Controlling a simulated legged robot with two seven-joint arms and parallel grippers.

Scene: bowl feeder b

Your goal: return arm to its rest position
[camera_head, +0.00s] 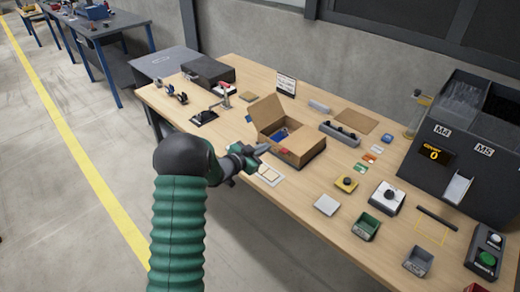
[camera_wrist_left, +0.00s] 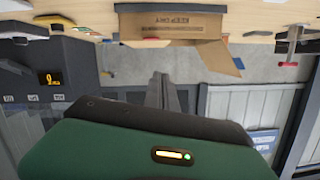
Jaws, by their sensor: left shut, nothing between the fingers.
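My left arm comes up from the bottom of the head view in a green sleeve. Its gripper (camera_head: 262,149) is shut and empty, held beside the open cardboard box (camera_head: 298,146), near the table's front edge. In the left wrist view the shut fingers (camera_wrist_left: 160,78) point away from the camera, and the scene looks upside down. The cardboard box also shows there (camera_wrist_left: 170,25), with its flap hanging toward the finger side. I cannot tell whether the gripper touches the box. My right gripper is in neither view.
The wooden table (camera_head: 235,180) carries several small trays, blocks and a lever clamp (camera_head: 205,117). A dark feeder machine (camera_head: 460,150) stands at the right. A green button box (camera_head: 487,257) sits at the lower right.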

